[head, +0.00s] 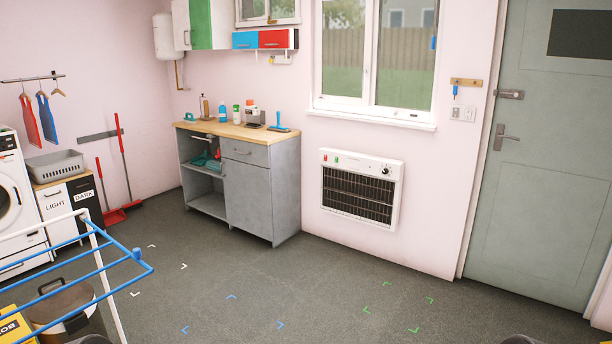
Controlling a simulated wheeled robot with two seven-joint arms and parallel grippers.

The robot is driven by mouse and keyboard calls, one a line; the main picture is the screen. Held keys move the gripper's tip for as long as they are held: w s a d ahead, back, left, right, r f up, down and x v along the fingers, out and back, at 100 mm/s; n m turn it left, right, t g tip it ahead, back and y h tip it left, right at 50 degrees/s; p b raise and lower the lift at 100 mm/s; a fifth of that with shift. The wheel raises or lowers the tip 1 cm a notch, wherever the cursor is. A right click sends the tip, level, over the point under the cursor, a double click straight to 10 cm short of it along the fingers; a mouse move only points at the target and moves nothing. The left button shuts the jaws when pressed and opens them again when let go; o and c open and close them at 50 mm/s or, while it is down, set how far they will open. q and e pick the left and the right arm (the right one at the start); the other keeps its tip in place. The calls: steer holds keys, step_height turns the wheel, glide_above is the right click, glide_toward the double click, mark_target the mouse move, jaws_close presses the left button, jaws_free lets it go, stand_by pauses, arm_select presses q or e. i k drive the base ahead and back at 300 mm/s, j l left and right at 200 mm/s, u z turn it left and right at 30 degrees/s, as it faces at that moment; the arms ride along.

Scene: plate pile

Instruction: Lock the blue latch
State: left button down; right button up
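A small blue piece (434,43), which looks like the blue latch, sits on the right part of the window (372,60) frame in the head view. It is too small to tell whether it is locked or unlocked. The window looks closed. Neither of my grippers can be made out. Only dark rounded shapes show at the bottom edge, and I cannot tell what they are.
A white heater (361,188) hangs below the window. A grey cabinet (247,190) stands left of it. A grey door (549,150) is at the right, and a drying rack (98,262) at the lower left. The floor (330,285) between is clear, with coloured corner marks.

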mark_target(136, 251)
steer(key=k+j+u, duration=0.1)
steer(key=u, duration=1.2)
steer(key=k+j, duration=0.05)
